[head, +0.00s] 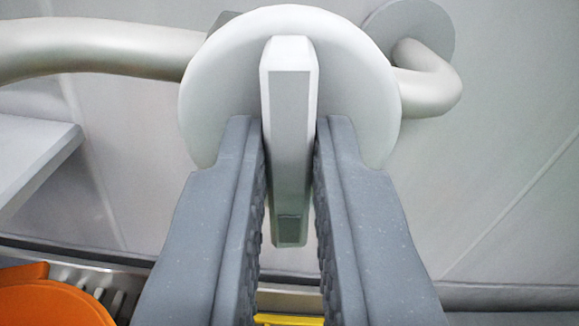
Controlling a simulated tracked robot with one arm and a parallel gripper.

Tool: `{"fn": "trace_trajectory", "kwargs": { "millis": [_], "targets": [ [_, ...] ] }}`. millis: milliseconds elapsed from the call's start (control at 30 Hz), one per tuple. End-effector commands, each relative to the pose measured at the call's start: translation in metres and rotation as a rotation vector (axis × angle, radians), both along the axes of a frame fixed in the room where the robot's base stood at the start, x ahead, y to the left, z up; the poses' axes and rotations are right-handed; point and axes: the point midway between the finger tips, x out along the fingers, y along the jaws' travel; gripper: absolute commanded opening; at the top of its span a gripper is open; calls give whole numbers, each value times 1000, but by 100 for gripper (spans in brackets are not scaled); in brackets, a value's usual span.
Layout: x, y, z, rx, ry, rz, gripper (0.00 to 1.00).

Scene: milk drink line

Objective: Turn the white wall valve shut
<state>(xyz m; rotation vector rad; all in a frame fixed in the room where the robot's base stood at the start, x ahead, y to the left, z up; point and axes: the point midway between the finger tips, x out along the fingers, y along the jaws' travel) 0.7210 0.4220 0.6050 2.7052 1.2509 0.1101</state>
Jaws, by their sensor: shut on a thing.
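The white wall valve (215,75) is in the upper middle of the head view, a round disc with a flat bar handle (288,120) across its face. The handle stands upright, pointing down, at right angles to the pipe's run. My gripper (284,150) comes up from below with its two grey, ridged fingers on either side of the handle. It is shut on the handle. The handle's lower end shows between the fingers; the finger tips cover part of the disc's lower face.
A pale pipe (110,47) runs left from the valve, and a bent piece (430,90) meets a round wall plate (425,25) at right. A white shelf (35,160) juts in at left. An orange object (50,300) is at lower left, a yellow strip (289,320) at bottom.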

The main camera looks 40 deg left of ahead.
Motion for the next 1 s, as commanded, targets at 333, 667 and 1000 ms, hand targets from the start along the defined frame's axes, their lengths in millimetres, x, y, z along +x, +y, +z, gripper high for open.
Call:
{"fn": "trace_trajectory", "kwargs": {
  "millis": [333, 667, 1000],
  "targets": [
    [0, -3, -3, 100, 128, -3, 0],
    [1, -3, -3, 122, 151, -5, 0],
    [1, -3, -3, 122, 150, -6, 34]
  ]
}}
